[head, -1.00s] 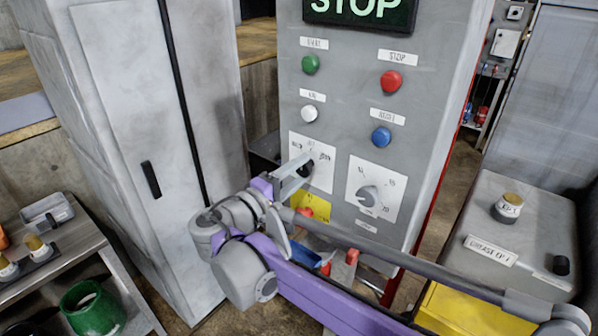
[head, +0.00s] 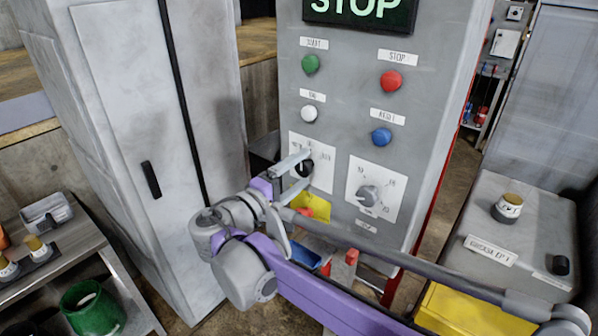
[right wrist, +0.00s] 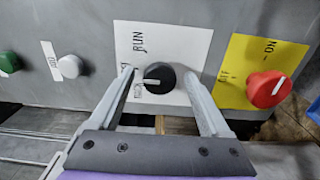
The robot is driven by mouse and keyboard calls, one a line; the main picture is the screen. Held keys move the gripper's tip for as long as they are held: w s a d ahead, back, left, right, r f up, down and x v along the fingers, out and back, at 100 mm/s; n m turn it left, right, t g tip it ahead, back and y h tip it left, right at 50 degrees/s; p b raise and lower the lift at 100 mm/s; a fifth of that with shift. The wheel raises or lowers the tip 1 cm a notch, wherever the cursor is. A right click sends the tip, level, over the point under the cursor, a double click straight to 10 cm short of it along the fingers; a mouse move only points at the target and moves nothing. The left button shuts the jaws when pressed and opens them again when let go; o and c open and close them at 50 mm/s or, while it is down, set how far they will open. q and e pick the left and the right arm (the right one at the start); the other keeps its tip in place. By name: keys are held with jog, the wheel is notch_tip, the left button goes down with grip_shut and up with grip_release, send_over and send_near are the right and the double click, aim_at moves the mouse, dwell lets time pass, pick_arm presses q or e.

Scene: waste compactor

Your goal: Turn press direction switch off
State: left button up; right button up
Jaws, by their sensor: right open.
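The press direction switch is a black round knob (head: 307,168) on a white label plate on the grey control panel. In the right wrist view the knob (right wrist: 158,78) shows a white pointer line aimed left in the picture, toward small print on the plate. My right gripper (head: 298,174) is open at the panel. In the right wrist view its two fingers (right wrist: 159,76) stand on either side of the knob, with a gap to each side. The finger partly covers the knob in the head view. My left gripper is not in view.
A red knob (right wrist: 268,88) on a yellow plate sits beside the switch. A grey rotary dial (head: 369,197) is to the right. Green (head: 311,64), red (head: 391,81), white (head: 309,113) and blue (head: 381,136) buttons are above. A tall grey cabinet (head: 120,130) stands left.

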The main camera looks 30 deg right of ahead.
jog(key=shift+a, duration=0.15)
jog(key=b+v, duration=0.1)
jog(key=v, duration=0.9)
jog(key=shift+s+a, duration=0.2)
jog(key=s+d+f+g+y, duration=0.1)
jog(key=s+d+f+y, duration=0.2)
jog(key=f, duration=0.5)
jog(key=s+d+f+g+y, duration=0.1)
jog(key=s+d+f+y, duration=0.3)
jog(key=f, duration=0.3)
jog(key=s+a+f+m+y, duration=0.2)
jog(key=s+a+f+y, duration=0.1)
jog(key=f, duration=0.4)
jog(key=s+a+f+m+y, duration=0.2)
jog(key=s+a+f+y, duration=0.2)
jog(key=s+f+y, duration=0.1)
notch_tip(320, 180, down, 3)
jog(key=shift+s+r+t+y, duration=0.1)
jog(key=shift+s+t+y, duration=0.3)
jog(key=shift+y, duration=0.4)
